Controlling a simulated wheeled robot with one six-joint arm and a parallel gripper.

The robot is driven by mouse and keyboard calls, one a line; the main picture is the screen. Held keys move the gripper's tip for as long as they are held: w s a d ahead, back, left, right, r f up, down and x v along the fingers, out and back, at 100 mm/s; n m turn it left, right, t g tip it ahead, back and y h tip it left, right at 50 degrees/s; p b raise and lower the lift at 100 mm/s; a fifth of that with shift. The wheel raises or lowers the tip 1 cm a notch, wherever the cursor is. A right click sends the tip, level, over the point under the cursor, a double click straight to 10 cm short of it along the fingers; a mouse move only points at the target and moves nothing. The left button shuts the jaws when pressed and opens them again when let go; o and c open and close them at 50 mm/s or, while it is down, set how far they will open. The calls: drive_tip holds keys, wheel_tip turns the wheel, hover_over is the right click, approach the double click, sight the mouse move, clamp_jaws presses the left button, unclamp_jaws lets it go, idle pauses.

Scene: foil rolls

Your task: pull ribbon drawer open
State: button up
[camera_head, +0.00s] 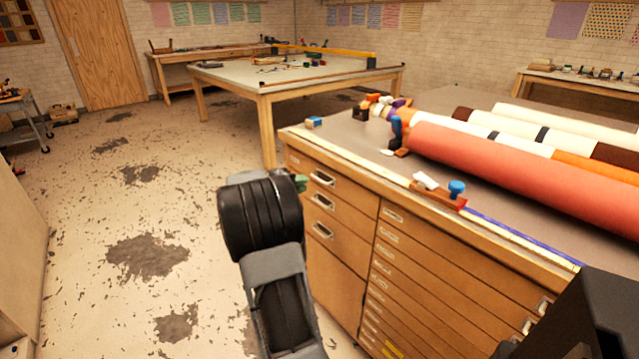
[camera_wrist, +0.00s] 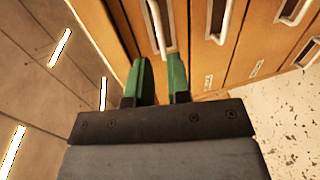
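A wooden cabinet (camera_head: 345,215) has a left column of drawers with pale bar handles and a right column of shallow labelled drawers. The labels are too small to read, so I cannot tell which is the ribbon drawer. My gripper (camera_head: 301,183) is in front of the upper left drawers, its green fingertips partly hidden behind my black wrist. In the wrist view my gripper (camera_wrist: 160,75) is open, with two green fingers apart. A pale bar handle (camera_wrist: 156,28) on one drawer front lies just beyond and between the fingertips; I cannot tell whether they touch.
The cabinet top holds large fabric rolls (camera_head: 540,180), a wooden block with a blue knob (camera_head: 440,192) and a small blue-and-wood block (camera_head: 314,122). A work table (camera_head: 300,80) stands behind. The stained floor (camera_head: 150,200) to the left is clear.

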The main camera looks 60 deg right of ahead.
sight(318, 180)
drive_tip(key=x, duration=0.7)
drive_tip(key=shift+s+d, duration=0.15)
drive_tip(key=shift+d, duration=0.15)
clamp_jaws()
